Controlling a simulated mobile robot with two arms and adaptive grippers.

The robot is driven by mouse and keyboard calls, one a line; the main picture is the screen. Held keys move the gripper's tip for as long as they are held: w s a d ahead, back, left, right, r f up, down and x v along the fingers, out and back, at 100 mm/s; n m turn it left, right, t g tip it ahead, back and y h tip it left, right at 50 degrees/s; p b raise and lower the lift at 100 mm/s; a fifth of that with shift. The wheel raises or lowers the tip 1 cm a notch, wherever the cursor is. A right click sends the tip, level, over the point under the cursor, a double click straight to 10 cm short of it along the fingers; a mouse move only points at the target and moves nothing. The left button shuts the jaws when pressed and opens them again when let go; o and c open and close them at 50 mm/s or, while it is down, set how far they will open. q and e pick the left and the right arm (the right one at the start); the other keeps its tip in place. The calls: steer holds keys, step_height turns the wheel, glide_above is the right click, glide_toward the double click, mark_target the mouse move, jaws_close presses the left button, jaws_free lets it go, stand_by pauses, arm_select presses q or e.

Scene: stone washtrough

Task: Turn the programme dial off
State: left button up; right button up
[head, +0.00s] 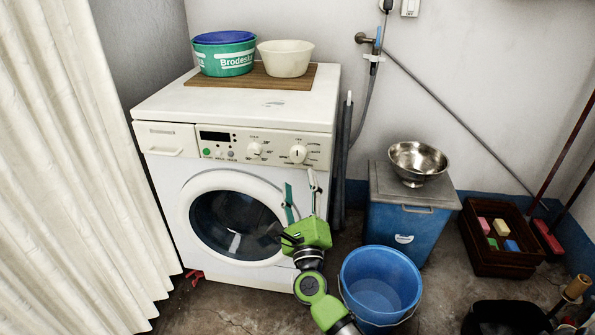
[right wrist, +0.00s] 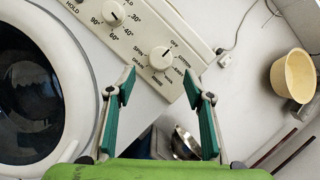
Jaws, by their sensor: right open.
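The programme dial (head: 298,154) is the round white knob at the right of the washing machine's (head: 165,180) control panel. In the right wrist view the dial (right wrist: 160,60) has OFF, SPIN, DRAIN and other words printed around it. Its exact pointer setting is too small to read surely. A second dial (head: 254,149), with temperature numbers, is to its left. My right gripper (head: 300,187) is open and empty, in front of the machine just below the programme dial. In the right wrist view its two teal fingertips (right wrist: 160,88) are spread, with the dial beyond the gap, apart from them. My left gripper is out of view.
A green tub (head: 225,60) and cream bowl (head: 286,60) stand on a board on top of the machine. A blue bucket (head: 381,285) is on the floor beside my right arm. A steel bowl (head: 418,160) sits on a blue box (head: 400,230). A curtain (head: 75,180) hangs at left.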

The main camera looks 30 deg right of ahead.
steer(key=v, duration=0.3)
steer(key=shift+s+a, duration=0.1)
steer(key=shift+s, duration=0.15)
